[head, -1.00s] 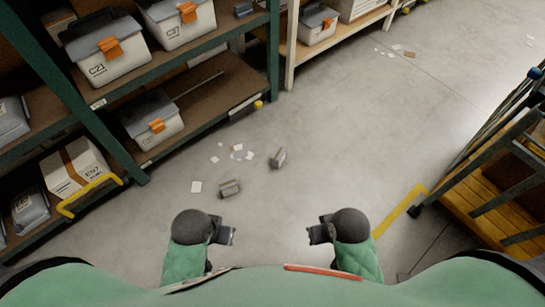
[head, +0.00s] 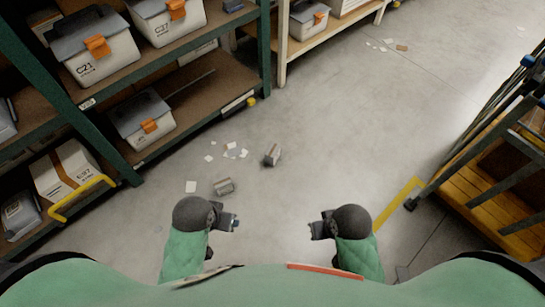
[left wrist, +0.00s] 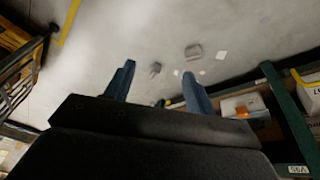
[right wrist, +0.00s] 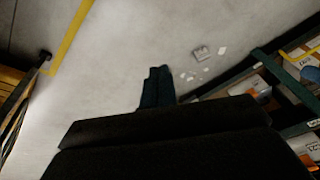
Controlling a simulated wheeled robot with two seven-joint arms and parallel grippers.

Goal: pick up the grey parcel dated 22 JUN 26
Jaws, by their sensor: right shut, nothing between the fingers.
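Two small grey parcels lie on the concrete floor ahead of me. One parcel (head: 272,155) is farther and to the right; the other parcel (head: 224,186) is nearer and to the left. No date is readable on either. In the left wrist view the farther parcel (left wrist: 155,69) and the nearer parcel (left wrist: 194,51) show beyond the fingers. My left gripper (head: 235,223) is open and empty, apart from both parcels. My right gripper (head: 313,229) is shut and empty. The right wrist view shows one parcel (right wrist: 201,52); I cannot see the other there.
Paper scraps (head: 232,150) lie around the parcels. A green-posted rack (head: 105,140) with lidded boxes stands at left, with a yellow guard (head: 82,198) at its foot. A yellow-decked cart (head: 490,195) stands at right.

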